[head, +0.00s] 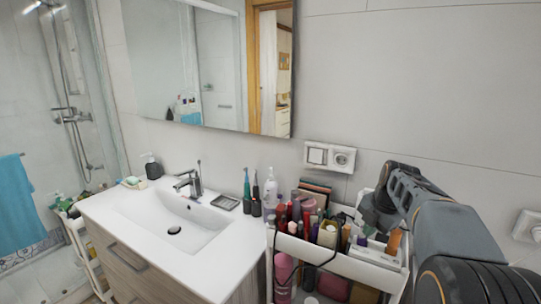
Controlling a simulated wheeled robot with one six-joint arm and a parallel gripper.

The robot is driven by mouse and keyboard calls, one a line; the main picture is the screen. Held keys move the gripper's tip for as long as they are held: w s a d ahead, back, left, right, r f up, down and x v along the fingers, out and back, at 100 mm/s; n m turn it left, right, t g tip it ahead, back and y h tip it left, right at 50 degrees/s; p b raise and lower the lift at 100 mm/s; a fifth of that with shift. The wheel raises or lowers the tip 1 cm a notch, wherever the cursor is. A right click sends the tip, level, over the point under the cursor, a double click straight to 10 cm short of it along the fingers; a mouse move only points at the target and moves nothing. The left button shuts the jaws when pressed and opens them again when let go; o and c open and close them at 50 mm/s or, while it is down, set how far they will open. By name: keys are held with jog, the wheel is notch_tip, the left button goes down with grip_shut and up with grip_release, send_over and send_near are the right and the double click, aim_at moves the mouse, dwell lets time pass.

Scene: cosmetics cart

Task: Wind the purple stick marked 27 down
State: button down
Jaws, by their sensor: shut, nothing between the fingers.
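The white cosmetics cart (340,266) stands to the right of the sink with many small tubes, bottles and sticks crowded in its top tray. A small purple item (362,241) shows at the right part of the tray, but no marking can be read, so I cannot tell whether it is the stick marked 27. My gripper (374,222) hangs over the right rear part of the tray, close to this item. It is shut and empty; its fingertips are small and dark here. I cannot tell whether it touches anything.
An orange bottle (394,241) stands at the tray's right end, close to my gripper. A dark cable loops over the cart's front. The white washbasin (172,224) is to the left, with toothbrushes (247,190) by the cart. A wall socket (330,157) is behind.

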jog(key=shift+s, duration=0.15)
jog(key=shift+s+d, duration=0.1)
jog(key=shift+s, duration=0.1)
jog(key=p+v, duration=0.1)
jog(key=v, duration=0.1)
jog(key=p+v, duration=0.2)
jog(key=w+p+v, duration=0.1)
jog(key=shift+a+r, duration=0.3)
jog(key=shift+r, duration=0.25)
